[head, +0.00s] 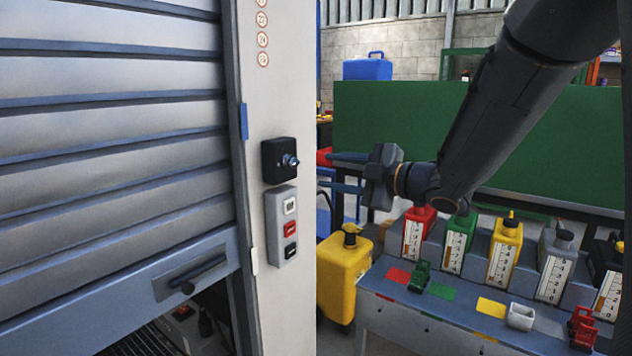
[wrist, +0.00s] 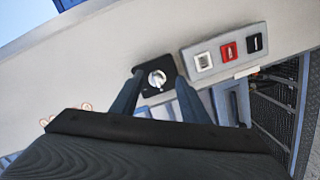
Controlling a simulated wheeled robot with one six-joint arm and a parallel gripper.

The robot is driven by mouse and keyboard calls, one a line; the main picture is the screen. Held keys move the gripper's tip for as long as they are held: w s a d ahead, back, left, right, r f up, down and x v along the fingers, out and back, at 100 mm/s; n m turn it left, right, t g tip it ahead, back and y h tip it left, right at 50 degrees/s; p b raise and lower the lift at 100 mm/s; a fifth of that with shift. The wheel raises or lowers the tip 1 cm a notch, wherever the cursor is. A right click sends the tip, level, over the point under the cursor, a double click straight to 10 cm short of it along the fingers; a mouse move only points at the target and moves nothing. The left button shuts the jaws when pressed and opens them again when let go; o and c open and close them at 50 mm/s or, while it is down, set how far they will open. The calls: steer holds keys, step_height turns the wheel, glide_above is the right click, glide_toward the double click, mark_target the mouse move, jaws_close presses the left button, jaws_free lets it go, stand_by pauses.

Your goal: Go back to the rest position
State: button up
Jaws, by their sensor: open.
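My gripper (head: 345,157) is at the middle of the head view, to the right of the grey post. In the wrist view its two dark fingers (wrist: 158,97) are spread with nothing between them. They point at a black key switch (wrist: 143,72) with a silver knob (wrist: 157,79). The switch also shows on the post in the head view (head: 271,170). My gripper appears to stand clear of the switch. The exact gap is hard to judge.
The post (head: 287,310) carries a button box (head: 276,248). A roller shutter (head: 110,140) is partly raised at left, with a dark opening below. At right, several coloured jugs (head: 503,250) stand on a grey bench (head: 430,310). A yellow can (head: 343,285) stands beside it.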

steer(key=s+d+f+m+g+h, duration=0.1)
steer(key=s+d+f+m+h, duration=0.2)
steer(key=d+f+m+h, duration=0.95)
steer(key=s+f+m+g, duration=0.4)
steer(key=s+f+g, duration=0.1)
steer(key=s, duration=0.8)
steer(key=s+f+m+g, duration=0.5)
steer(key=s+f, duration=0.3)
steer(key=s, duration=0.5)
steer(key=shift+a, duration=0.2)
steer(key=shift+s, duration=0.1)
